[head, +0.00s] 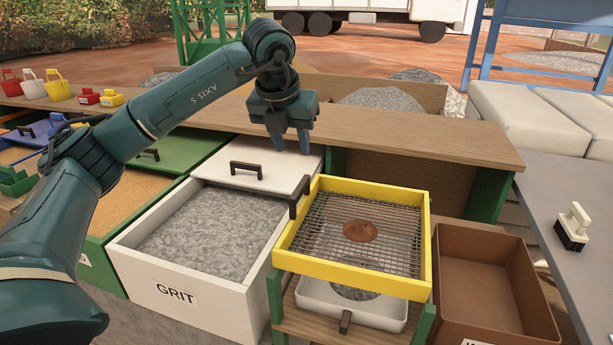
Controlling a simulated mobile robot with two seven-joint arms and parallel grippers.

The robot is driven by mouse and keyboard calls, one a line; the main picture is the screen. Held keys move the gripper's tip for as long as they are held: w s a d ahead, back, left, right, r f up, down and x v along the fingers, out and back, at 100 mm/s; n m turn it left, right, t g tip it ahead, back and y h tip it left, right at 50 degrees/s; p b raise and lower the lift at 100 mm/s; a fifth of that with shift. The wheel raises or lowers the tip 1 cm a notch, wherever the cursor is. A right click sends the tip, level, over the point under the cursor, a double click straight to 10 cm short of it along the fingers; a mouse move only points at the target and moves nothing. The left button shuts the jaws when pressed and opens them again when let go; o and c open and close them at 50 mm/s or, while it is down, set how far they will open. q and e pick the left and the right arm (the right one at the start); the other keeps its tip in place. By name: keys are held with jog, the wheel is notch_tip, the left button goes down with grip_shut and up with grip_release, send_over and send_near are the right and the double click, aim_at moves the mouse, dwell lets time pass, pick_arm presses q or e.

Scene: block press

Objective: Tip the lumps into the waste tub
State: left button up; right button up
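A small reddish-brown heap of lumps (360,231) lies on the wire mesh of a yellow-framed sieve (352,270). The sieve rests on a wooden stand with green posts, and a dark handle (299,197) sticks up at its left side. A brown open tub (485,242), probably the waste tub, stands just right of the sieve and looks empty; its label is cut off at the bottom edge. My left gripper (292,148) points down, empty, with its fingers apart, behind and left of the sieve, above the white lid. My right gripper is not in view.
A white tray (320,304) with grey grit sits under the sieve. A white bin (187,315) marked GRIT stands left, its lid (258,172) pushed back. A wooden shelf (420,135) runs behind. A grey table (590,225) at right holds a brush (573,226).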

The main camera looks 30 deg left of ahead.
aim_at(300, 185)
pick_arm(q)
jog(key=x, duration=1.2)
jog(key=shift+a+f, duration=0.2)
jog(key=shift+f, duration=0.2)
grip_shut()
